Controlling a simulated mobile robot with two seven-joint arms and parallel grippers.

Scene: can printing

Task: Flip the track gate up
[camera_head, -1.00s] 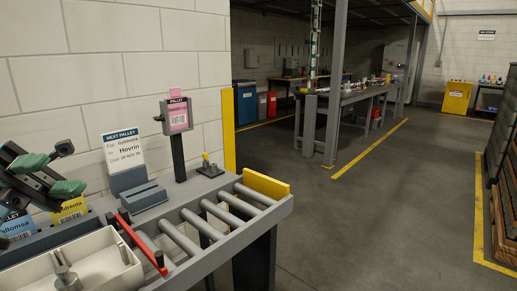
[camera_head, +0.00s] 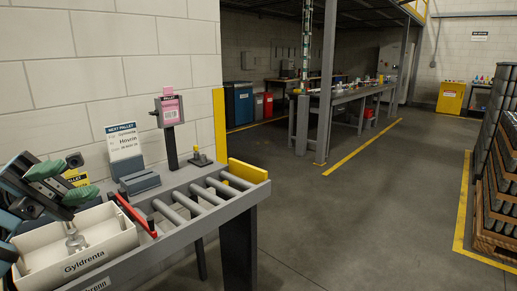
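The track gate appears to be the red bar (camera_head: 133,214). It lies low across the track (camera_head: 238,196) between the white bin (camera_head: 112,238) and the bare rollers. My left gripper (camera_head: 63,182) is at the left edge, above the back of the white bin and left of the red bar. Its two green-tipped fingers are spread apart with nothing seen between them. It is apart from the red bar. My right gripper is not in view.
The bin is labelled Gyldrenta and holds a grey fitting (camera_head: 75,240). Behind the track stand a "Next pallet" card (camera_head: 124,142) and a post with a pink tag (camera_head: 171,110). Stacked pallets (camera_head: 497,190) stand right; the floor between is open.

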